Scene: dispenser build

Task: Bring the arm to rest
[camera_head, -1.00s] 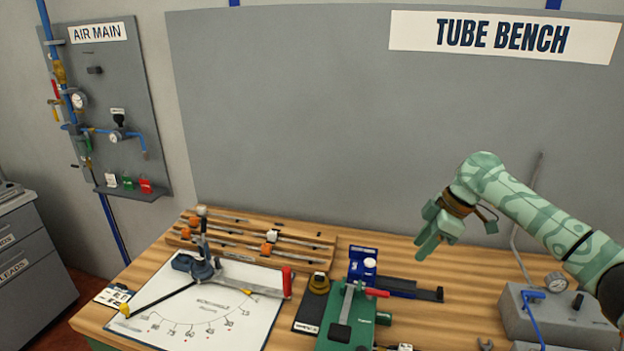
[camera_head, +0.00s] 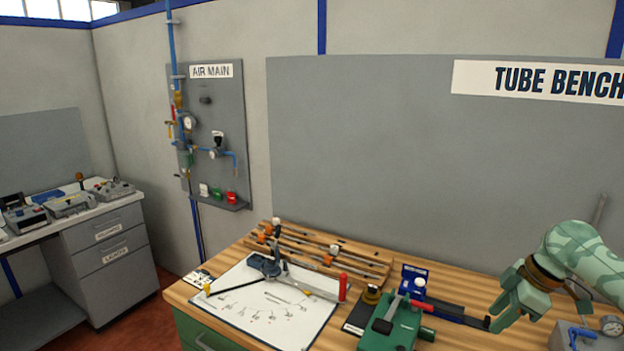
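My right arm, patterned in pale green, comes in from the right edge. Its gripper (camera_head: 502,312) points down and left over the right part of the wooden bench (camera_head: 455,278). No object shows in it, and the gap between its fingers is not clear from this angle. My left gripper is not in view.
Close left of the gripper are a blue block device (camera_head: 412,280) and a green lever tool (camera_head: 395,325). A gauge box (camera_head: 590,335) stands at right. The air main panel (camera_head: 215,130) hangs behind.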

